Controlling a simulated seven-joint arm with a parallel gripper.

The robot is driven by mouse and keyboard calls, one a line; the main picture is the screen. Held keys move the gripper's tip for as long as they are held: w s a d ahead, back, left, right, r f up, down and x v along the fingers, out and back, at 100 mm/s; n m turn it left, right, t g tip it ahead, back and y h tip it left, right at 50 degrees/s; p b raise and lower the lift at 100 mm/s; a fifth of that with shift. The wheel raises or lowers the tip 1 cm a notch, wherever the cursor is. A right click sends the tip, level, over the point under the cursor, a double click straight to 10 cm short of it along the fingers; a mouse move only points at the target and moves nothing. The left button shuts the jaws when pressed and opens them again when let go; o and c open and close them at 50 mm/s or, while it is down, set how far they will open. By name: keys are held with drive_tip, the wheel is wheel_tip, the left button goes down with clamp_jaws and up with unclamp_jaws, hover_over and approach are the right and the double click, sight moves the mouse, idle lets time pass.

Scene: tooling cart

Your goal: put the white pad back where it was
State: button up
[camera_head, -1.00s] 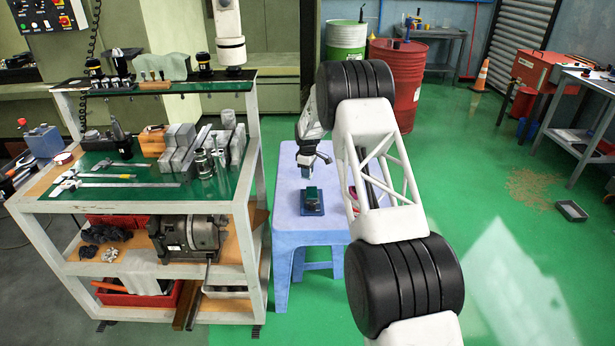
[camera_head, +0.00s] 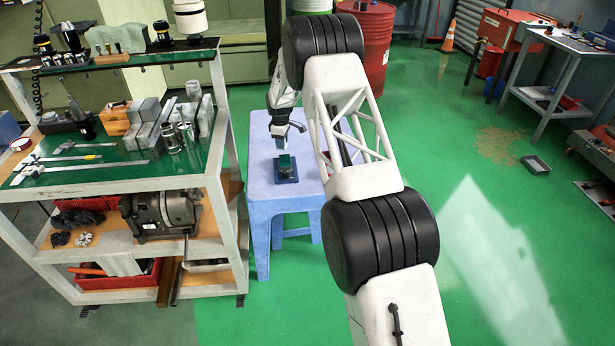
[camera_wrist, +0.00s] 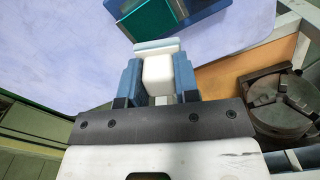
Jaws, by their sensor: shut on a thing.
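My gripper (camera_wrist: 157,66) is shut on the white pad (camera_wrist: 156,78), which sits between its two blue fingers in the wrist view. A pale flat piece shows at the pad's far end; I cannot tell whether it is part of the pad. In the head view my gripper (camera_head: 280,141) hangs over the pale blue table, just behind and above a dark blue stand (camera_head: 286,177) with a green block (camera_head: 285,161) on it. The stand (camera_wrist: 206,5) and green block (camera_wrist: 150,18) also show at the top of the wrist view, apart from the pad.
The small table (camera_head: 262,188) is otherwise largely bare. A tooling cart (camera_head: 232,170) with metal blocks and calipers stands close on its left. A red drum (camera_head: 365,40) stands behind. Green floor is open to the right.

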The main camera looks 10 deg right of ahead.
drive_tip(key=s+d+f+n, duration=0.2)
drive_tip(key=s+d, duration=0.4)
drive_tip(key=s, duration=0.6)
drive_tip(key=s+d+f+n, duration=0.2)
drive_tip(key=s+d+f, duration=0.3)
drive_tip(key=s, duration=0.8)
drive_tip(key=shift+d, duration=0.75)
drive_tip(key=shift+w, duration=0.2)
hover_over(312, 180)
drive_tip(key=shift+d+f, duration=0.1)
drive_tip(key=shift+f, duration=0.65)
drive_tip(key=shift+f, duration=0.15)
drive_tip(key=shift+f, duration=1.6)
drive_tip(key=shift+f, duration=0.15)
drive_tip(key=o, duration=1)
